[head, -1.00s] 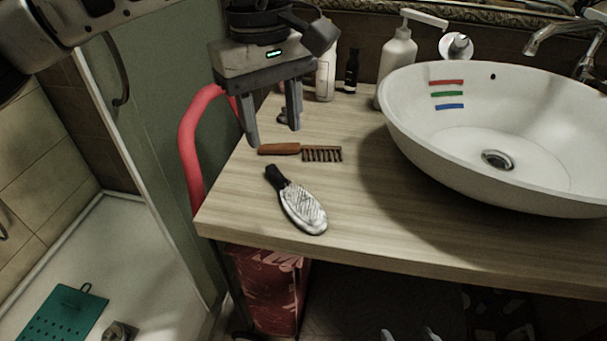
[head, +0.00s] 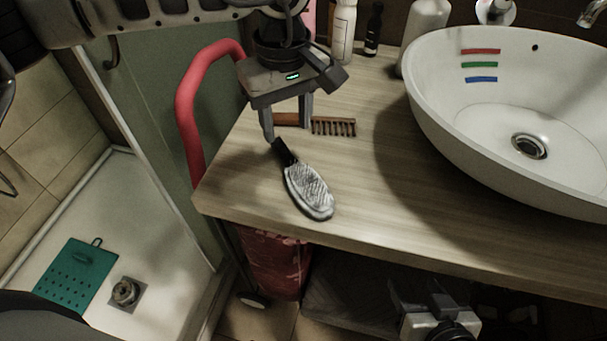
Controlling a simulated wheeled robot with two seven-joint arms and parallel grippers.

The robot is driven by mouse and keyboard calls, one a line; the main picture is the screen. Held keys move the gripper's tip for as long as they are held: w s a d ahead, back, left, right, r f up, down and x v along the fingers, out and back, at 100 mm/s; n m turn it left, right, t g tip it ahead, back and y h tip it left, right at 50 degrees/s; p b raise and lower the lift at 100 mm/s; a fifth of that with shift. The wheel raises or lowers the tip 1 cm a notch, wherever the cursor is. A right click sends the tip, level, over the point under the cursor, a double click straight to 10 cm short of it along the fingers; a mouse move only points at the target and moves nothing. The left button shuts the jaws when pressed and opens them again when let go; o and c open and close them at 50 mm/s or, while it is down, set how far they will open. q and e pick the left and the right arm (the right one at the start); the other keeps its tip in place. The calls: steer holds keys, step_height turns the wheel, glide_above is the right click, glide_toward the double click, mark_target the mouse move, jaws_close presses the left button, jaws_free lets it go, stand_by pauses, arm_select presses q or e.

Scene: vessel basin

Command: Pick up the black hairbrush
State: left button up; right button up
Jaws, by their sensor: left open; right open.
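The black hairbrush (head: 310,192) lies on the wooden counter near its front left edge. Its black handle points to the upper left and its oval head with pale bristles faces up. My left gripper (head: 288,131) points down just behind the handle's end, open and empty. Its left fingertip is close to the handle tip; I cannot tell whether they touch. My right gripper (head: 424,290) is low at the bottom of the view, in front of and below the counter edge, open, with nothing seen in it.
A brown comb (head: 333,127) lies behind the hairbrush, partly hidden by my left gripper. A white basin (head: 440,130) stands at right. Bottles (head: 343,30) stand at the back. A red curved tube (head: 187,115) rises beside the counter's left edge. Counter (head: 370,210) right of the brush is clear.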

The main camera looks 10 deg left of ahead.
mark_target(288, 155)
arm_select(q)
steer(key=f, duration=0.2)
steer(key=s+f+p, duration=0.1)
steer(key=f, duration=0.1)
steer(key=shift+s+d+f, duration=0.1)
steer(key=shift+s+f, duration=0.05)
steer(key=shift+f, duration=0.4)
steer(key=shift+c, duration=0.3)
jaws_close()
steer(key=shift+r, duration=0.1)
